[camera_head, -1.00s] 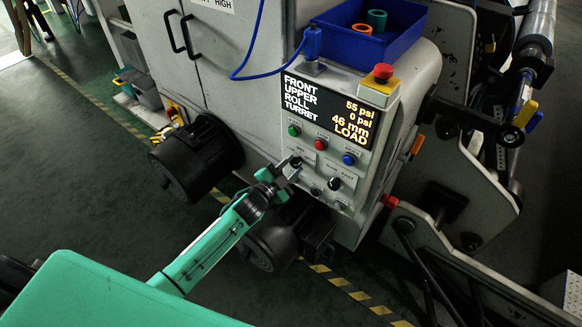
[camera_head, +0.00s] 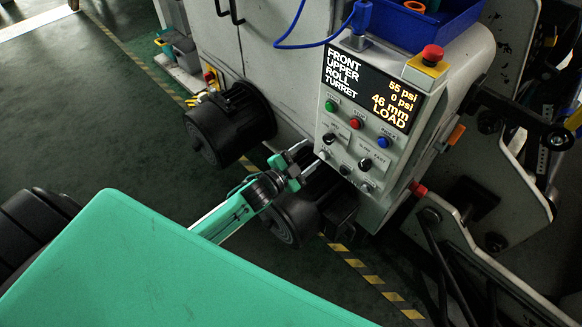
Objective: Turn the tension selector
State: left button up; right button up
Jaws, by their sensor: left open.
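The control panel (camera_head: 345,150) is on the front of the grey machine. It carries a black knob (camera_head: 329,138) at left and another black knob (camera_head: 365,163) at right, with smaller controls below them. The labels are too small to read, so I cannot tell which one is the tension selector. My left gripper (camera_head: 313,154) is open and empty at the panel's lower left edge. Its fingers point toward the panel, left of and below the left knob, apart from it. My right gripper is not in view.
Green (camera_head: 331,106), red (camera_head: 355,124) and blue (camera_head: 383,142) buttons sit above the knobs, below a lit display (camera_head: 365,88). A red emergency button (camera_head: 432,54) is at the upper right. Black motors (camera_head: 228,125) stick out below and left of the panel. A blue bin (camera_head: 420,30) stands above.

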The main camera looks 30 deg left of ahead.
pick_arm(q)
jog(key=v, duration=0.6)
jog(key=shift+s+a, duration=0.15)
jog(key=shift+s, duration=0.25)
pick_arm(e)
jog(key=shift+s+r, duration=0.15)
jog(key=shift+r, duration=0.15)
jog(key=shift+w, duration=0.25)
